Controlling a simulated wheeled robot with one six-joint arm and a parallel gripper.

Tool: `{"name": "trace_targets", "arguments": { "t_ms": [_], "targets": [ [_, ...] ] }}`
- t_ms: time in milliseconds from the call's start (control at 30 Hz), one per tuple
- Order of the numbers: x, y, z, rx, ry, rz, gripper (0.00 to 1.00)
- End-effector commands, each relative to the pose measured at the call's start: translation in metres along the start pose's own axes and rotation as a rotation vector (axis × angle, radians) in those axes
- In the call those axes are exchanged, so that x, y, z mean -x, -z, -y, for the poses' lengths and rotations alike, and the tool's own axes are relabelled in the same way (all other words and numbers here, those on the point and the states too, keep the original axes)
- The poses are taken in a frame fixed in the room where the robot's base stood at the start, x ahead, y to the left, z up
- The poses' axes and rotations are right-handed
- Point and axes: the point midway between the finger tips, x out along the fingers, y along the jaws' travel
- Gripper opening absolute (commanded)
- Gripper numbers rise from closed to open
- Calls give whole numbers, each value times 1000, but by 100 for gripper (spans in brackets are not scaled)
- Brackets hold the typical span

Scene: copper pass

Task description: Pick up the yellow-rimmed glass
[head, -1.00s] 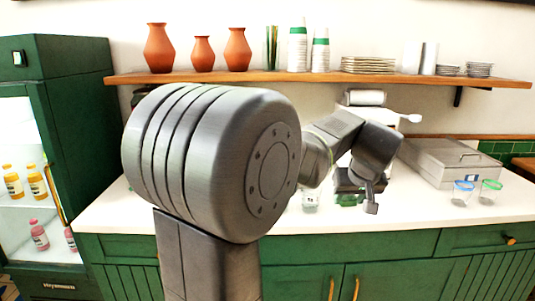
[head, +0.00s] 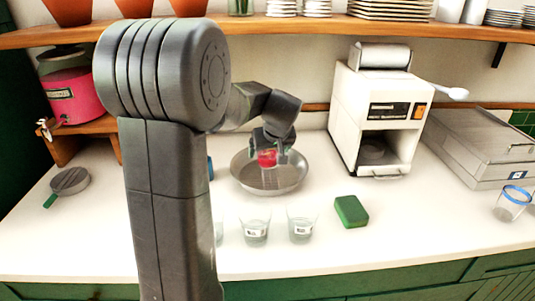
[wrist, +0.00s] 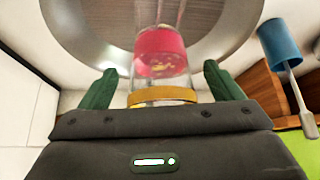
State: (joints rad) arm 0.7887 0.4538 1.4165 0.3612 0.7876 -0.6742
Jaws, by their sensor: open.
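The yellow-rimmed glass shows in the wrist view, its yellow rim (wrist: 162,96) towards my gripper and pink-red colour (wrist: 160,50) in its farther part. My gripper (wrist: 160,75) is open, with one green finger on each side of the glass and visible gaps between. In the head view my gripper (head: 268,152) is over the wide metal pan (head: 270,188), with the red of the glass showing at its fingers. The yellow rim cannot be made out there. I cannot tell whether the glass rests in the pan.
Two clear labelled glasses (head: 255,228) (head: 302,224) and a green sponge (head: 351,211) stand in front. A white machine (head: 378,110), metal case (head: 478,145) and blue-rimmed glass (head: 512,205) are right. A strainer (head: 70,181) lies left. A shelf (head: 300,27) runs above.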

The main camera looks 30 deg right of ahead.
Motion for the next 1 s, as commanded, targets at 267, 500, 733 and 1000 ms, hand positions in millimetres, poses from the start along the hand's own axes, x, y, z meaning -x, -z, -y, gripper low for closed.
{"name": "trace_targets", "arguments": {
  "t_ms": [267,500,733,1000],
  "targets": [
    [-24,0,0,1,0,0,86],
    [-24,0,0,1,0,0,75],
    [-24,0,0,1,0,0,30],
    [-23,1,0,1,-1,-2,30]
  ]
}}
